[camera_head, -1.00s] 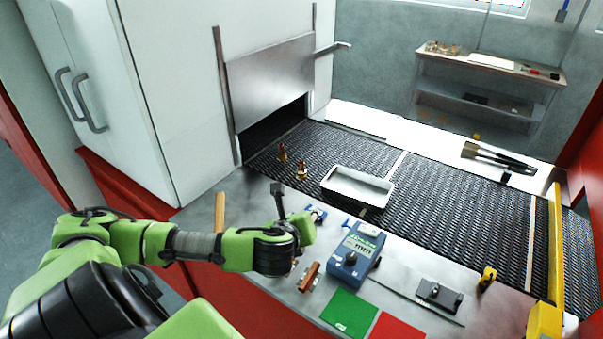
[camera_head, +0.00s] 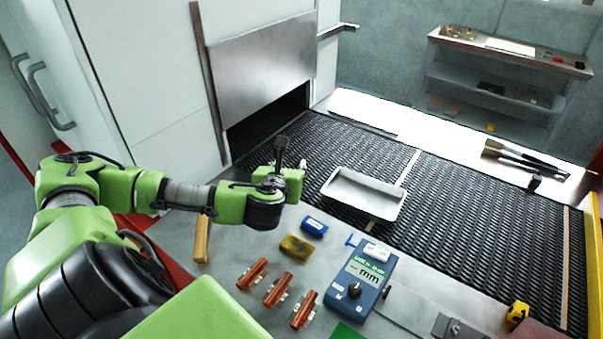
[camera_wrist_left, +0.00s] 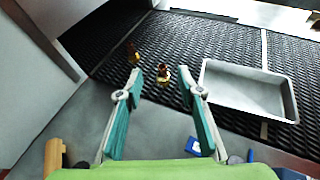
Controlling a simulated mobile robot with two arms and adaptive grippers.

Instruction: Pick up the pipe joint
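Two small brass pipe joints stand on the dark mesh belt. I cannot tell how far the fingers are from the joints. My right gripper is not in view.
A metal tray (camera_head: 362,193) sits on the belt (camera_head: 460,205), right of the gripper; it also shows in the left wrist view (camera_wrist_left: 250,70). A blue meter (camera_head: 360,285), orange-brown parts (camera_head: 278,290) and a yellow block (camera_head: 297,246) lie on the near ledge. The oven door (camera_head: 262,68) stands behind.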

